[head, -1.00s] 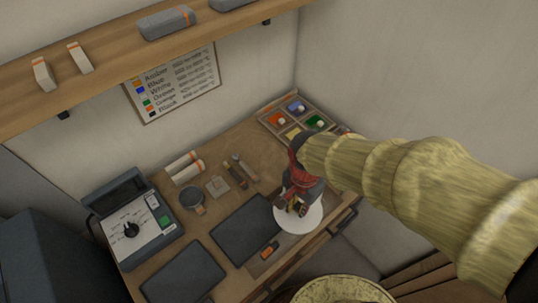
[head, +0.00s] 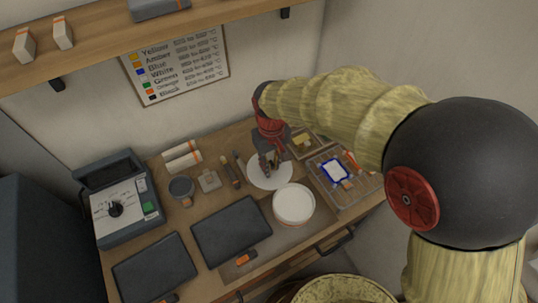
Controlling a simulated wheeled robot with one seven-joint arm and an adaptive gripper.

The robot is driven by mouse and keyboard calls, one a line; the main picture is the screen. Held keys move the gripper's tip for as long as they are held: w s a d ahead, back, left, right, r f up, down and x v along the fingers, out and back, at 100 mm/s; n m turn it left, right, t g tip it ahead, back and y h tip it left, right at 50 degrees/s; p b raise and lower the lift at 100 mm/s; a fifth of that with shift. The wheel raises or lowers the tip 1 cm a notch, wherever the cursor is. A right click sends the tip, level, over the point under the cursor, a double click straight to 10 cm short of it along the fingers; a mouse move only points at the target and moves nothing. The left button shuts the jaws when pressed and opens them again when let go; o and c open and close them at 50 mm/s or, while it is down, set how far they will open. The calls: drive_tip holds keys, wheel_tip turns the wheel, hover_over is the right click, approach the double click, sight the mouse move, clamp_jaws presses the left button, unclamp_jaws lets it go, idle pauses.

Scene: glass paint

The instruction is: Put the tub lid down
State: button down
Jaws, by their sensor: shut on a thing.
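The tub lid (head: 257,181) is a thin white disc at the middle of the bench in the head view. My gripper (head: 268,165) is over it from behind, with its fingers shut on it near the disc's middle. The lid looks flat and low, but I cannot tell whether it touches the bench. The white round tub (head: 293,205) stands just in front and to the right of the lid, with its top uncovered and white inside. My gripper hides part of the lid.
Brushes (head: 230,172), a dark cup (head: 181,188) and a dial box (head: 122,207) lie left. Dark slabs (head: 230,230) lie in front. A rack (head: 350,198) with a blue-edged white tile (head: 335,172) is right. The paint tray (head: 300,142) is partly hidden behind my arm.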

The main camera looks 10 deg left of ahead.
drive_tip(key=w+f, duration=0.3)
drive_tip(key=w, duration=0.1)
drive_tip(key=w+a+f+b, duration=0.1)
drive_tip(key=w+f, duration=0.2)
drive_tip(key=w, duration=0.1)
drive_tip(key=w+a+f, duration=0.1)
drive_tip(key=w+f, duration=0.2)
drive_tip(key=w, duration=0.1)
drive_tip(key=shift+w+a+b, duration=0.2)
drive_tip(key=shift+w+b, duration=0.1)
drive_tip(key=shift+w, duration=0.1)
drive_tip(key=shift+w+f, duration=0.45)
drive_tip(key=shift+f, duration=0.05)
drive_tip(key=shift+a+f, duration=0.1)
drive_tip(key=shift+f, duration=1.45)
drive_tip(key=shift+f+b, duration=0.1)
drive_tip(key=shift+b, duration=0.2)
drive_tip(key=c, duration=1.7)
unclamp_jaws()
wheel_tip(320, 180, up, 12)
drive_tip(key=shift+r+p, duration=0.15)
drive_tip(key=shift+p, duration=0.65)
